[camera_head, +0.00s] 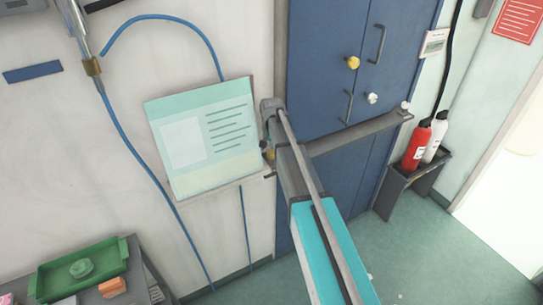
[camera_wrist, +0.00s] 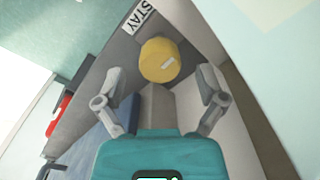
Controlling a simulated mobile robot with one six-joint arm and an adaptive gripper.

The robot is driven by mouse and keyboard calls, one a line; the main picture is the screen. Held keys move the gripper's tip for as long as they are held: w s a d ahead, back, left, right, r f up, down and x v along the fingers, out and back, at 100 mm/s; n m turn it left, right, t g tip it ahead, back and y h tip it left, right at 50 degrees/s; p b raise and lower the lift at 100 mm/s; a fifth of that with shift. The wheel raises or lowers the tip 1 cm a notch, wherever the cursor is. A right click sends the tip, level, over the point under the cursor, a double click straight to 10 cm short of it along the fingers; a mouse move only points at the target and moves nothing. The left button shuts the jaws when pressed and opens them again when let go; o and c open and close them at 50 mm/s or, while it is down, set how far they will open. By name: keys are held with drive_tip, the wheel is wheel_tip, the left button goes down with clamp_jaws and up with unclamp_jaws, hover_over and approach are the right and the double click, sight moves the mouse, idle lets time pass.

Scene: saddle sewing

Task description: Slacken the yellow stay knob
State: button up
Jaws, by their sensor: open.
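The yellow stay knob (camera_wrist: 160,60) is a round yellow disc with a pale slot-like mark on its face, in the upper middle of the wrist view. A white label reading "STAY" (camera_wrist: 138,16) sits just above and left of it. My gripper (camera_wrist: 160,78) is open and empty. Its fingers are spread left and right of the knob, with gaps on both sides; the depth between fingertips and knob is hard to tell. In the head view, my arm reaches to the left end of a grey bar (camera_head: 358,136), where a small yellowish part (camera_head: 268,153) is mostly hidden by my arm.
Blue cabinet doors (camera_head: 325,60) carry another yellow knob (camera_head: 353,62), a white knob (camera_head: 372,98) and handles. A notice board (camera_head: 205,140) is close left of my arm. Red (camera_head: 416,147) and white extinguishers stand right. A green tray (camera_head: 80,268) is lower left.

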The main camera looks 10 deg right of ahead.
drive_tip(key=shift+f+b, duration=0.35)
drive_tip(key=shift+f, duration=0.2)
drive_tip(key=c, duration=1.1)
drive_tip(key=shift+c, duration=0.2)
